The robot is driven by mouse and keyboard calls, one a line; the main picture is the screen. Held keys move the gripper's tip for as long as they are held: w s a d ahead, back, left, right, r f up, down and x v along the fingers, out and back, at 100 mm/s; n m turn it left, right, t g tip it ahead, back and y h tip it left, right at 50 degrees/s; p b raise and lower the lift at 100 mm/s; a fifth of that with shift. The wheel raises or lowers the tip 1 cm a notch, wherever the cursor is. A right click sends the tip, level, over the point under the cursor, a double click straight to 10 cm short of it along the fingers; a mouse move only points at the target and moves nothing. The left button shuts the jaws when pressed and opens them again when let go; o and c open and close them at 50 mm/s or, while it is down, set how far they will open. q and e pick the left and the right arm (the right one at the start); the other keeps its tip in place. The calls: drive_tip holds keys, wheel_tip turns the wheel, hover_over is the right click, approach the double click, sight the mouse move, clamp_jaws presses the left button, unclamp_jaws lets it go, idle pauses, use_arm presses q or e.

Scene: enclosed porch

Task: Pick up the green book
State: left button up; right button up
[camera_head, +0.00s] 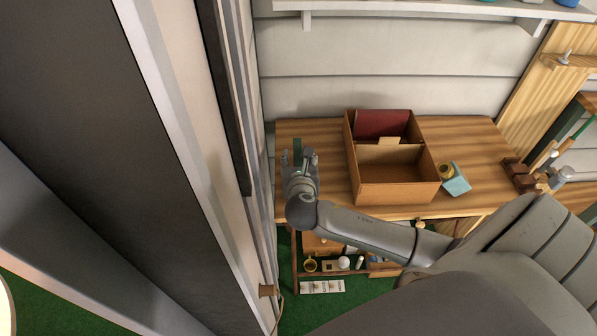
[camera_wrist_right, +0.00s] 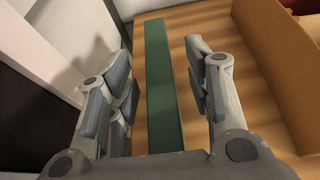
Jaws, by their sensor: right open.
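The green book (camera_wrist_right: 162,90) shows in the right wrist view as a long narrow green strip, above the wooden tabletop. My right gripper (camera_wrist_right: 160,85) is open, with one finger on each side of the book and a visible gap on both sides. In the head view my right gripper (camera_head: 299,160) is over the left end of the table, and a small part of the green book (camera_head: 297,146) shows between its fingers. The rest of the book is hidden there by the gripper. My left gripper is not in view.
A wooden table (camera_head: 465,140) carries an open cardboard box (camera_head: 395,192) with a dark red book (camera_head: 382,124) inside, right of my gripper. A light blue item (camera_head: 456,181) lies beside the box. A wall and frame stand close on the left. A shelf (camera_head: 420,8) hangs above.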

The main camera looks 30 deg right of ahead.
drive_tip(key=shift+w+d+f, duration=0.2)
drive_tip(key=shift+w+f, duration=0.05)
drive_tip(key=shift+w, duration=0.2)
clamp_jaws()
drive_tip(key=shift+r, duration=0.1)
